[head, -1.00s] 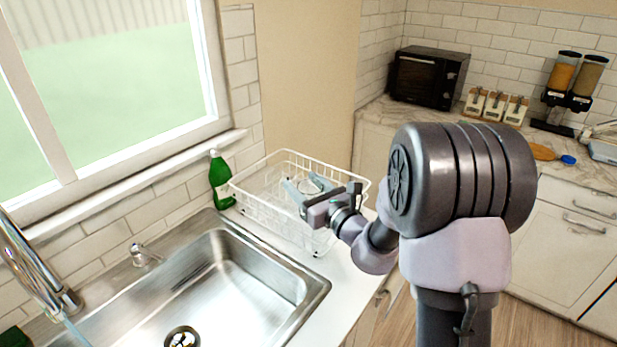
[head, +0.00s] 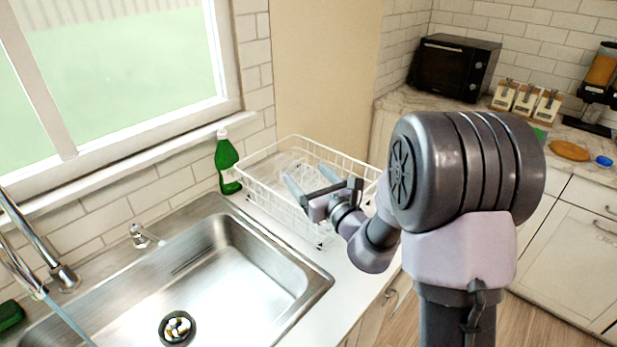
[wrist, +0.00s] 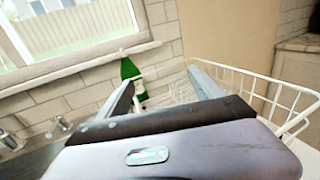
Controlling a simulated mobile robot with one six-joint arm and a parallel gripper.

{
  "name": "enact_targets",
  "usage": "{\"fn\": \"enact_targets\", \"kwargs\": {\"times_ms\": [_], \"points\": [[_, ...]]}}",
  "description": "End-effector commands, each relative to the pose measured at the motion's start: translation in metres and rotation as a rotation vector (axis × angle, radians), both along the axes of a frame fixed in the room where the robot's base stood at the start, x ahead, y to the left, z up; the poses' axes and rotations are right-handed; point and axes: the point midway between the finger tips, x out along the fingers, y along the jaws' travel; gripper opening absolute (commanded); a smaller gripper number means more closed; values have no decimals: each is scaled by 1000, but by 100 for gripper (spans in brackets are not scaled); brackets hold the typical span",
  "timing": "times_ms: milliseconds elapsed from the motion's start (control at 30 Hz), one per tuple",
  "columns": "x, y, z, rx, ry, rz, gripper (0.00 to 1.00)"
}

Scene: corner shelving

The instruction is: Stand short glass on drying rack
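The white wire drying rack (head: 345,157) stands on the counter right of the sink. A faint clear shape, which looks like the short glass (head: 287,164), is inside the rack toward its back left. I cannot tell whether it is upright. My gripper (head: 305,174) is over the rack's front part, open, with its fingers spread and nothing seen between them. In the wrist view my gripper (wrist: 163,80) also shows wide apart fingers, with the rack (wrist: 262,82) beyond and to the right. A clear shape shows faintly past the fingertips there.
A green bottle (head: 227,162) stands close to the rack's left end, by the tiled wall. The steel sink (head: 240,275) is in front, with a faucet (head: 60,278) at left. A black microwave (head: 453,67) is on the far counter.

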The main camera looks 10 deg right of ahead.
Motion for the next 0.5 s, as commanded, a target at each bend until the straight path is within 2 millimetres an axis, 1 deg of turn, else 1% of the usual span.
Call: {"fn": "enact_targets", "kwargs": {"times_ms": [133, 233, 267, 367, 400, 500], "points": [[-1, 0, 0, 0, 0, 0, 76], [-13, -4, 1, 0, 2, -1, 76], [-19, -6, 1, 1, 2, -2, 76], [-49, -16, 2, 2, 4, -4, 76], [-62, -20, 2, 1, 3, -5, 76], [-93, -29, 1, 2, 3, -5, 76]]}}
